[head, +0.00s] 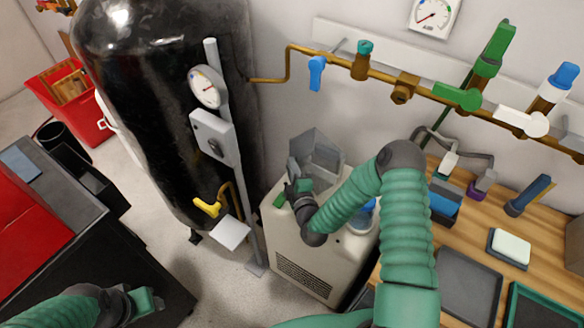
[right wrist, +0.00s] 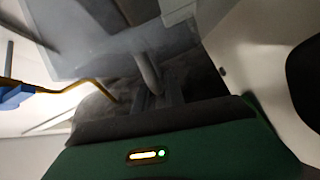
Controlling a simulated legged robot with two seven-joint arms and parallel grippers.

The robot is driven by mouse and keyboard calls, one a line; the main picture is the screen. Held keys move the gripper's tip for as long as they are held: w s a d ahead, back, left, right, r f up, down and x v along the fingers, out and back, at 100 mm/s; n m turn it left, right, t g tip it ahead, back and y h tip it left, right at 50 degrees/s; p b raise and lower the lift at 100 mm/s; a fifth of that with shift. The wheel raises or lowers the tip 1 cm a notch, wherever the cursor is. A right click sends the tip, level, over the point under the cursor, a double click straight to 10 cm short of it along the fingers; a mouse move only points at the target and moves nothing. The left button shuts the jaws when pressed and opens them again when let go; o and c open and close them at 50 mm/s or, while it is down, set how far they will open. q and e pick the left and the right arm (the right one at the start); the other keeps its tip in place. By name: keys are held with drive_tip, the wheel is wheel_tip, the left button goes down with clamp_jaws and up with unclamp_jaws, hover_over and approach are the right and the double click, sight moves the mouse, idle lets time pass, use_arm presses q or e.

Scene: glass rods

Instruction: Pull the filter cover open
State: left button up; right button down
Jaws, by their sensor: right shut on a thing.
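The filter cover (head: 318,152) is a grey, partly see-through, box-like part on top of a pale cabinet (head: 305,252) in the head view. My right gripper (head: 297,188) is at its near left side, shut on it. In the right wrist view the cover (right wrist: 125,62) fills the upper middle, and a grey bar on it runs down to the dark fingers (right wrist: 150,103). The exact grip point is dim and partly hidden. My left gripper (head: 140,303) is low at the left of the head view, away from the cover; its jaw gap is unclear.
A large black tank (head: 165,110) with a gauge post (head: 243,180) stands left of the cabinet. A brass pipe (head: 380,75) with valves runs along the wall. A wooden bench (head: 480,235) with trays is at the right. My right forearm hides part of the cabinet.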

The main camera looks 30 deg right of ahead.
drive_tip(key=shift+s+f, duration=0.1)
drive_tip(key=shift+f, duration=0.2)
idle(0.5)
drive_tip(key=shift+w+a+r+m+h+p, duration=0.15)
drive_tip(key=shift+w+a+m+h+p, duration=0.35)
drive_tip(key=shift+h+p, duration=0.2)
drive_tip(key=shift+w+a+m+g+h, duration=0.3)
drive_tip(key=shift+w+m+g+h, duration=0.15)
drive_tip(key=shift+w+h, duration=0.25)
drive_tip(key=shift+w+a+m+g+h, duration=0.2)
drive_tip(key=shift+w+m+g+h, duration=0.1)
drive_tip(key=shift+w+m+h, duration=0.25)
drive_tip(key=shift+w+a+m+g+h, duration=0.15)
drive_tip(key=shift+w+m+g+h, duration=0.2)
drive_tip(key=shift+w+h, duration=0.3)
drive_tip(key=shift+w+a+m+g+h+b, duration=0.15)
drive_tip(key=shift+w+m+g+h+b, duration=0.95)
drive_tip(key=shift+w+h, duration=0.35)
